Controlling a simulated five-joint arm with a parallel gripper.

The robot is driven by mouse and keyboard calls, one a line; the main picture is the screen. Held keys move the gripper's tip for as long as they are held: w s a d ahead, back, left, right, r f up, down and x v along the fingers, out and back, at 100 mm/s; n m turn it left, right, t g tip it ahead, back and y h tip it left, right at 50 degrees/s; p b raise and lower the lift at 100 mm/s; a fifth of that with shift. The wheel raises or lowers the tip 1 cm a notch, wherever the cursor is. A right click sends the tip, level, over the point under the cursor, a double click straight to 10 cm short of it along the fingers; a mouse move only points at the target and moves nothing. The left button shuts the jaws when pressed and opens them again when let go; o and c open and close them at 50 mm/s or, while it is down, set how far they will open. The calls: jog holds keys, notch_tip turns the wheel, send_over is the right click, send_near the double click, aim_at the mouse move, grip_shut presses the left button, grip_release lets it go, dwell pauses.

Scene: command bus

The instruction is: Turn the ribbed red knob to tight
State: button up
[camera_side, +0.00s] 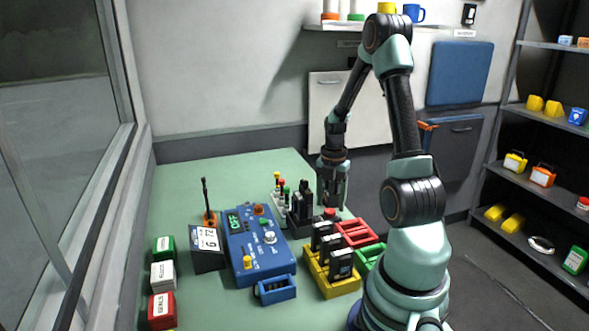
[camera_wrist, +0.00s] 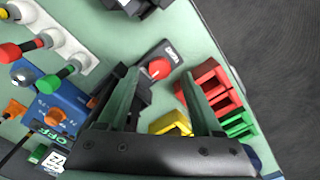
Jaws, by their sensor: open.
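The red knob (camera_wrist: 158,69) sits on a small dark box with a white label in the wrist view. Its ribs and its setting are too small to make out. In the side view the red knob (camera_side: 329,212) shows just below my fingertips, at the table's right part. My gripper (camera_side: 331,203) points down over it, open. In the wrist view my gripper (camera_wrist: 159,73) has one finger on each side of the knob in the picture, with space between. I cannot tell whether the fingertips are at the knob's height or above it.
A yellow crate (camera_side: 318,276) with dark blocks, a red crate (camera_side: 369,236) and a green crate (camera_side: 368,258) stand close by. A dark holder (camera_side: 300,208) is just left of my gripper. A blue console (camera_side: 262,250) and a white rack (camera_wrist: 65,45) with coloured pegs lie farther left.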

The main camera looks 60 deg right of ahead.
jog(key=shift+f, duration=1.1)
grip_shut()
